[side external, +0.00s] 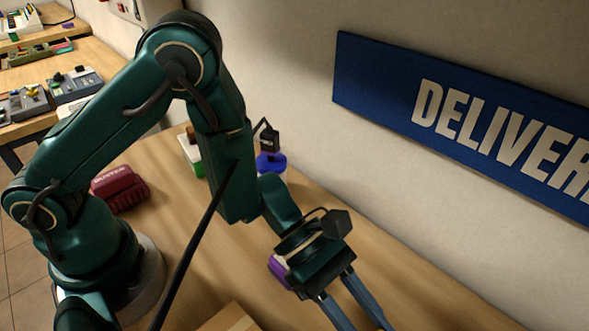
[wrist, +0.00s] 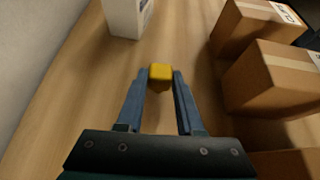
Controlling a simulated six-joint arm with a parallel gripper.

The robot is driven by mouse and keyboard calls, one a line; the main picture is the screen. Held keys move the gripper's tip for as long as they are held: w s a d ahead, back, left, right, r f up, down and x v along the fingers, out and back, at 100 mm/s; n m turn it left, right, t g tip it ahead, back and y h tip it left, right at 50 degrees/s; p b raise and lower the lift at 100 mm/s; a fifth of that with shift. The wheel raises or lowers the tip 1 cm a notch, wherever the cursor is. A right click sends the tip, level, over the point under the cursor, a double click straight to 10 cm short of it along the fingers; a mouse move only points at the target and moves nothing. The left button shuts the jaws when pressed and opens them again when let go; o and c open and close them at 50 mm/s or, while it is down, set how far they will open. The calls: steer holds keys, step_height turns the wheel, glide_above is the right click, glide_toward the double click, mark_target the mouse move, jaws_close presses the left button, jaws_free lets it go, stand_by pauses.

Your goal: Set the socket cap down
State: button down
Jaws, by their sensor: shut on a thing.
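The socket cap (wrist: 160,72) is a small yellow block between my fingertips in the wrist view, with a finger against each side. My gripper (side external: 357,316) is shut on it and points down over the wooden table. In the side view the fingertips run toward the bottom edge and the cap does not show. I cannot tell how high the cap is above the table.
Cardboard boxes (wrist: 270,78) stand right of the gripper in the wrist view. A white container (wrist: 127,15) stands ahead, to the left. A purple object (side external: 279,270) and a dark red one (side external: 119,188) are on the table (side external: 420,270). A wall runs behind.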

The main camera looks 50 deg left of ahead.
steer(key=c, duration=0.5)
jaws_free()
steer(key=shift+f, duration=0.15)
steer(key=shift+c, duration=0.2)
